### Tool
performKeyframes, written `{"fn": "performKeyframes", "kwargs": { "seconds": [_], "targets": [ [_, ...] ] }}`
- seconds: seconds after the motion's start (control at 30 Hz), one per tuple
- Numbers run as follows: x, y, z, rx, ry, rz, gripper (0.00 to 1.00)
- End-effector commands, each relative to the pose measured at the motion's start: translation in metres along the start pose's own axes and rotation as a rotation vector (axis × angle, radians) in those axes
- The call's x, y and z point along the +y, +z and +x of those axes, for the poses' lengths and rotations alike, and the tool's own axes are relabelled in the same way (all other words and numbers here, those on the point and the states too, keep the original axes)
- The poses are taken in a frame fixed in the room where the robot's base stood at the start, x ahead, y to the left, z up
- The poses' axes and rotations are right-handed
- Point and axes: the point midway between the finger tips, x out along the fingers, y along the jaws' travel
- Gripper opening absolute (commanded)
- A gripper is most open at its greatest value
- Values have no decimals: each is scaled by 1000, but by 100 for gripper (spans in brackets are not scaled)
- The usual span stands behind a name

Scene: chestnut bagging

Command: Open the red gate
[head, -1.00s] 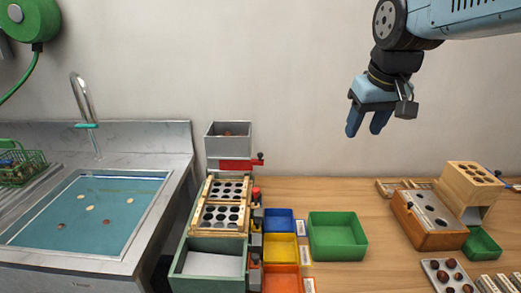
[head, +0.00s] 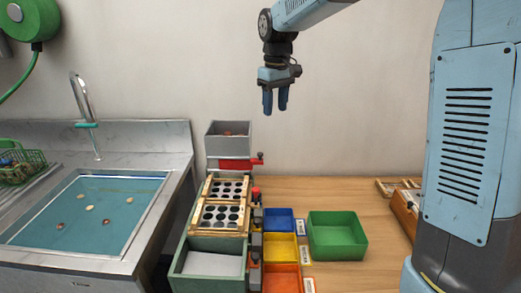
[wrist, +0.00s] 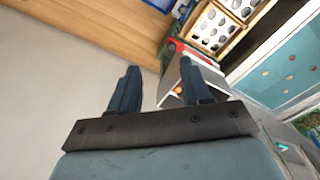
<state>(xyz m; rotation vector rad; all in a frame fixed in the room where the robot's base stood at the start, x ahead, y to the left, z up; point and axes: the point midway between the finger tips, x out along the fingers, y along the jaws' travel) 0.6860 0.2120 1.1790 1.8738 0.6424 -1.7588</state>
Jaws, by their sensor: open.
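The red gate (head: 234,164) is a flat red slide at the base of the grey hopper (head: 228,143), at the back end of the sorting rack. A small dark knob (head: 260,156) stands at its right end. My gripper (head: 275,112) is open and empty, in the air above and to the right of the hopper, with its fingers pointing down. In the wrist view its two fingers (wrist: 155,82) are apart, and the red gate (wrist: 173,47) shows beyond the right finger. The finger partly covers the hopper, and something orange-brown lies in it.
The rack holds a wooden-framed sieve (head: 222,216) with round holes. Blue (head: 279,221), yellow (head: 280,247) and orange bins stand beside it, with a green tray (head: 337,235) further right. A sink (head: 88,215) with a tap is at the left. The wall behind is bare.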

Motion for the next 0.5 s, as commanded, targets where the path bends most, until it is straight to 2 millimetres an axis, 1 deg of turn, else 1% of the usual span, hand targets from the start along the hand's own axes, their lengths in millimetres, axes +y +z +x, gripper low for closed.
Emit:
{"fn": "performKeyframes", "kwargs": {
  "seconds": [0.03,0.1,0.2,0.33,0.5],
  "targets": [
    [-3,-13,8,-14,-9,-22,48],
    [-7,-27,16,-28,-18,-48,48],
    [-12,-41,24,-41,-28,-74,48],
    [-14,-50,30,-50,-34,-91,48],
    [-15,-51,40,-53,-35,-95,48]
  ]
}}
